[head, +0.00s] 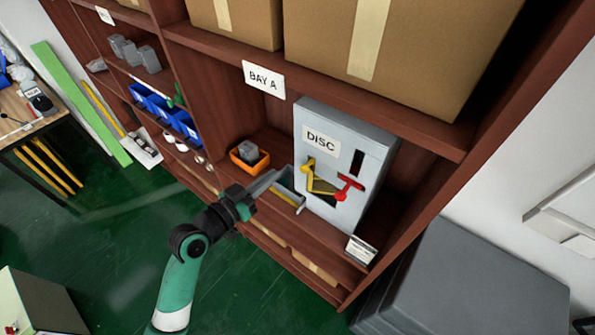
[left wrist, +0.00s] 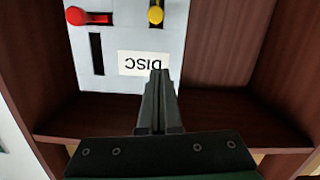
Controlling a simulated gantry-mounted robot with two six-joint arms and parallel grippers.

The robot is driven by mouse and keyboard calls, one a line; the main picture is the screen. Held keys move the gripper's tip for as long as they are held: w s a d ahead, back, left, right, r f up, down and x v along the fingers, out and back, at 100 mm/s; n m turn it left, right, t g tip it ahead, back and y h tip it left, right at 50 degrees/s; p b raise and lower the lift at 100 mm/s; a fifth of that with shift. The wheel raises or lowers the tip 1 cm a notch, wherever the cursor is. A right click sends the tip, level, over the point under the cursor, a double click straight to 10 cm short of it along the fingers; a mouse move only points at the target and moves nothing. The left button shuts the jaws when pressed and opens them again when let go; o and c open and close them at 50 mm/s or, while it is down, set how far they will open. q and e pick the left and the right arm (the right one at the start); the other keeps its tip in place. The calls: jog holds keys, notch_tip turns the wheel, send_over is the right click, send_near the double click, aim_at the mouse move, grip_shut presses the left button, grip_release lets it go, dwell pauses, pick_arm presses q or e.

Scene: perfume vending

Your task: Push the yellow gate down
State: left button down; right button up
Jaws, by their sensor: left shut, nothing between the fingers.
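The grey dispenser box labelled DISC (head: 377,152) stands on the shelf. On its front is a yellow gate part with a knob (head: 309,164) and a bar running down to the opening; in the left wrist view the yellow knob (left wrist: 156,14) is at the top edge. My left gripper (head: 274,176) is shut and empty, left of the box front and apart from the yellow knob. Its closed fingers (left wrist: 160,75) point toward the box face, beside the DISC label (left wrist: 143,63). My right gripper is not in view.
A red lever (head: 350,185) sits right of the yellow part, below a dark slot. A grey tray with a yellow edge (head: 287,196) is beside the box front. An orange bin (head: 248,161) is further left. A small white card (head: 360,250) is on the shelf edge.

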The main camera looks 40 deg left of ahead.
pick_arm(q)
jog(key=w+f+b, duration=0.1)
jog(key=w+f, duration=0.4)
jog(key=w, duration=0.5)
jog(key=shift+w+a, duration=0.1)
notch_tip(320, 180, down, 8)
jog(key=b, duration=0.7)
jog(key=shift+r+b, duration=0.2)
jog(key=shift+b, duration=0.15)
